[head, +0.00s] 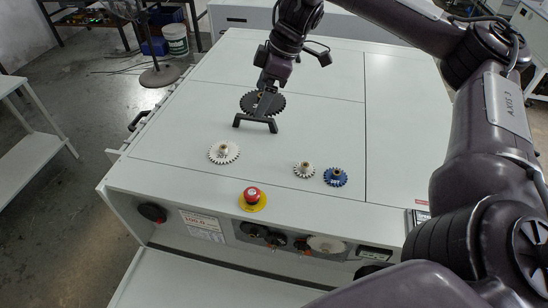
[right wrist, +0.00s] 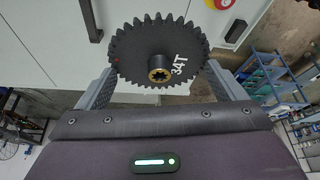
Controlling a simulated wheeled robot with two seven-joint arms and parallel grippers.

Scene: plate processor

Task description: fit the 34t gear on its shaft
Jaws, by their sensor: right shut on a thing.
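The 34t gear (right wrist: 135,60) is a black toothed disc marked "34T" with a brass hub. My right gripper (right wrist: 160,75) is shut on it, with one finger at each side of its rim. In the head view the gear (head: 250,103) is held over the back middle of the white machine top, just behind a black handle, and my right gripper (head: 268,86) partly covers it. I cannot make out a bare shaft for it in either view. My left gripper is not in view.
On the white machine top (head: 320,120) are a large white gear (head: 218,153), a small white gear (head: 302,171) and a blue gear (head: 335,178). The black handle (head: 243,119) stands up from the top. A red stop button (head: 252,194) is at the front. The right side is clear.

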